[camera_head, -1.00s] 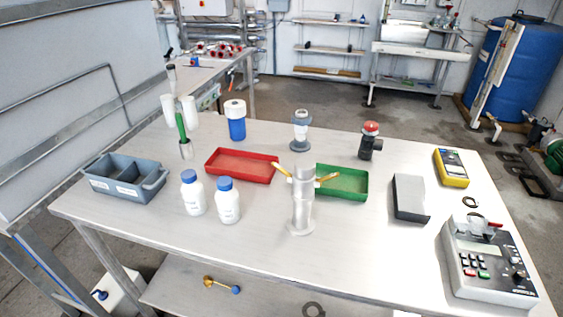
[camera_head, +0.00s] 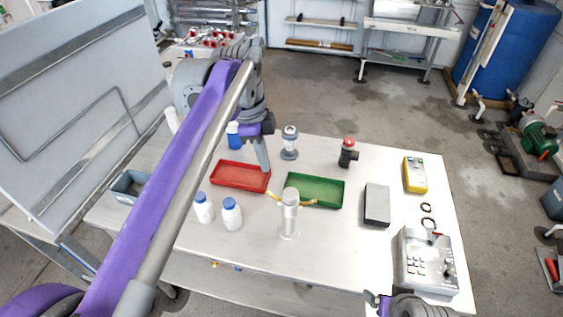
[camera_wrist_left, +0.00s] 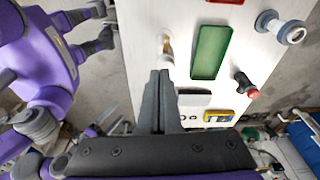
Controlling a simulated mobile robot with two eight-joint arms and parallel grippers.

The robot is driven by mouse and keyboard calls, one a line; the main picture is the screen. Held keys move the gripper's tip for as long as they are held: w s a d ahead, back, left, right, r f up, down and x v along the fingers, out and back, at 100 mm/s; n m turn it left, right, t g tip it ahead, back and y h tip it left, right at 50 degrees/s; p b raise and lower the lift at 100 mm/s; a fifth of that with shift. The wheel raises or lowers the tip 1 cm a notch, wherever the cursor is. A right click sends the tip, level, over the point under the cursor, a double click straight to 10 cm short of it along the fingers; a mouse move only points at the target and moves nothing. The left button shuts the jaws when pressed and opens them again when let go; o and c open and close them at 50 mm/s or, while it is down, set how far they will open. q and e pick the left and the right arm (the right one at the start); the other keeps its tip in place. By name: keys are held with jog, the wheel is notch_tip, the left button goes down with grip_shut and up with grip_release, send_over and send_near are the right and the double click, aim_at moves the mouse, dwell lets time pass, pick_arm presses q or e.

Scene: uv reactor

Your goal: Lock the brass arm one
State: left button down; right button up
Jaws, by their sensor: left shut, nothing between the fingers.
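The silver upright cylinder (camera_head: 289,220) stands on the table with two brass arms, a left one (camera_head: 274,196) and a right one (camera_head: 308,202), spread outward near its top. Which is arm one I cannot tell. My left gripper (camera_head: 265,167) is shut and empty, pointing down over the red tray, behind and left of the cylinder, apart from the brass arms. In the left wrist view its closed fingers (camera_wrist_left: 160,74) point toward the cylinder (camera_wrist_left: 165,46), whose lower part they cover. My right gripper (camera_head: 374,298) shows partly at the bottom edge; its jaws are unclear.
A red tray (camera_head: 218,185) and a green tray (camera_head: 338,205) lie behind the cylinder. Two white bottles (camera_head: 232,216) with blue caps stand to its left. A grey box (camera_head: 377,203), yellow meter (camera_head: 415,175) and control box (camera_head: 418,275) are at right. The table front is clear.

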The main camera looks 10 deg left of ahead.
pick_arm(q)
notch_tip(320, 180, up, 3)
jog(key=w+d+m, duration=0.1)
jog(key=w, duration=0.1)
send_over(272, 194)
jog(key=d, duration=0.2)
jog(key=f, duration=1)
jog(key=shift+s+a+f, duration=0.15)
jog(key=shift+a+f, duration=0.05)
jog(key=shift+a, duration=0.05)
jog(key=shift+a+f, duration=0.8)
jog(key=shift+f, duration=0.05)
jog(key=shift+a+f, duration=0.3)
jog(key=shift+f, duration=0.2)
pick_arm(e)
jog(key=shift+w+d+r, duration=0.1)
jog(key=shift+d+r, duration=0.1)
jog(key=shift+r, duration=0.35)
